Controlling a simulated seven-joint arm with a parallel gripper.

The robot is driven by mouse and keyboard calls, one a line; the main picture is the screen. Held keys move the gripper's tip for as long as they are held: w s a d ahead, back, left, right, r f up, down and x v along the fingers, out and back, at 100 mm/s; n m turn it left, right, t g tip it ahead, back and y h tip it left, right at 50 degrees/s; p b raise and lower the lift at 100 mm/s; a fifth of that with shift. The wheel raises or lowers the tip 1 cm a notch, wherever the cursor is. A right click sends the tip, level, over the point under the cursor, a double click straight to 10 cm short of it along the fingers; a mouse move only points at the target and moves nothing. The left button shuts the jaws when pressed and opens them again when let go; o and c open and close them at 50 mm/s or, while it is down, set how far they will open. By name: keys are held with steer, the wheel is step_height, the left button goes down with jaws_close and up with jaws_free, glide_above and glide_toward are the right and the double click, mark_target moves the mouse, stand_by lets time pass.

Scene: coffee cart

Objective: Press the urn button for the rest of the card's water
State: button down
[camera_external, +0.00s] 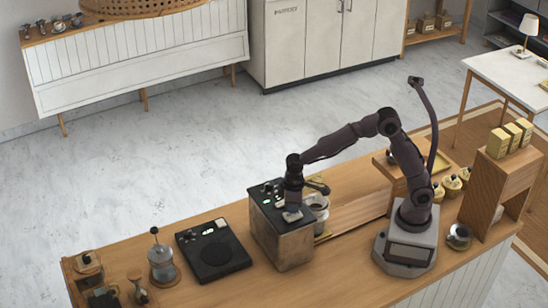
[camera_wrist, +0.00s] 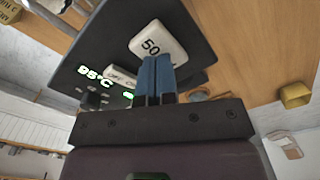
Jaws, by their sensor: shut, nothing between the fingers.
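The urn (camera_external: 282,242) is a grey-brown metal box with a dark top, standing on the wooden counter. In the wrist view its dark top (camera_wrist: 105,40) carries a green lit readout of 95°C (camera_wrist: 94,75). A white rounded button marked "50" (camera_wrist: 158,42) is on that top. A second white button (camera_wrist: 121,76) is partly hidden beside my fingers. My gripper (camera_external: 292,208) points down over the urn's top. Its blue fingers (camera_wrist: 155,62) are shut together, with tips overlapping the near edge of the "50" button. I cannot tell whether they touch it. No card is recognisable.
A pale vessel (camera_external: 319,212) stands at the urn's right side. A black scale (camera_external: 212,249) lies to its left, then a glass-and-metal press (camera_external: 161,262). A wooden shelf unit (camera_external: 492,190) with yellow boxes stands at the right end. Small patches of counter between them are clear.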

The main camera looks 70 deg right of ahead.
steer(key=shift+f, duration=0.85)
steer(key=shift+r, duration=1.4)
steer(key=shift+f, duration=1.25)
stand_by(1.5)
steer(key=shift+r, duration=1.25)
steer(key=shift+r, duration=0.1)
stand_by(0.9)
